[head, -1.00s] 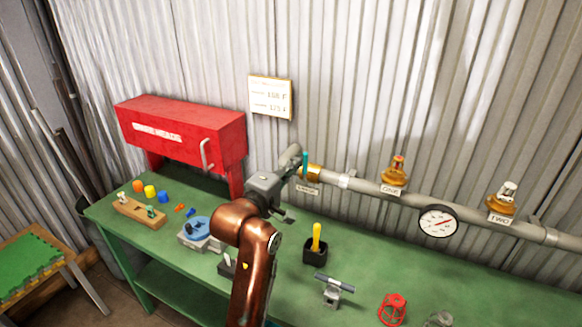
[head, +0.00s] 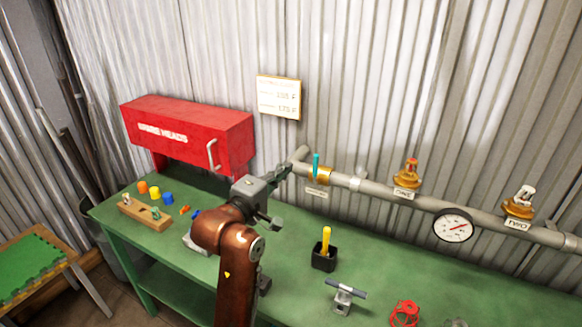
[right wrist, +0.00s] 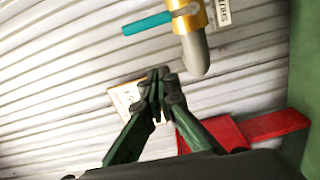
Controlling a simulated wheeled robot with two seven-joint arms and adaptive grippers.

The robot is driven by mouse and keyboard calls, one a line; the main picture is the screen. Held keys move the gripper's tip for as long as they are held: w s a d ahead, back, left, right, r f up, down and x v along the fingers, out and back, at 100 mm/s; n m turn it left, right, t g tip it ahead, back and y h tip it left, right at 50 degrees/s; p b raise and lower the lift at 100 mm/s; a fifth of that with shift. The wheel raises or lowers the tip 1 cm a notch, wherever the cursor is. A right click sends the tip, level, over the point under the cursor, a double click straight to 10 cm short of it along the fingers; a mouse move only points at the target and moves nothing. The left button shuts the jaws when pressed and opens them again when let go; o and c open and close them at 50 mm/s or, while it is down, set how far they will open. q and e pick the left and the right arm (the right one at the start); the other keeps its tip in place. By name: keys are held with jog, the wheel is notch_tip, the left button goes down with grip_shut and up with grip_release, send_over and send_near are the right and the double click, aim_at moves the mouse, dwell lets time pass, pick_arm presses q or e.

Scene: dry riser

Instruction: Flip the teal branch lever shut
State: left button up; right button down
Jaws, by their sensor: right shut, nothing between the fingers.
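The teal branch lever (head: 316,165) stands upright, crosswise to the grey pipe, at a brass valve body (head: 324,175) near the pipe's left end. In the right wrist view the teal lever (right wrist: 147,24) sticks out leftward from the brass collar (right wrist: 188,17). My right gripper (head: 286,169) is left of the lever, near the pipe's bent end, apart from the lever. In the right wrist view its dark fingers (right wrist: 160,75) are together and empty, below the lever in the picture. My left gripper is not in view.
The pipe (head: 385,187) carries brass valves ONE (head: 407,174) and TWO (head: 519,203) and a gauge (head: 454,226). A red cabinet (head: 185,133) stands left of my gripper. A black holder (head: 324,258) with a yellow-handled tool stands on the green bench (head: 290,290). A sign (head: 279,97) hangs above.

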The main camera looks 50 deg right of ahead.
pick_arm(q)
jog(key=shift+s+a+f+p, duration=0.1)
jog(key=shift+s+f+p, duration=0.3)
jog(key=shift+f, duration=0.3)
pick_arm(e)
jog(key=s+a, duration=0.1)
jog(key=a, duration=0.6)
jog(key=shift+s+a+r, duration=0.2)
jog(key=shift+s+a, duration=0.1)
jog(key=shift+s, duration=0.05)
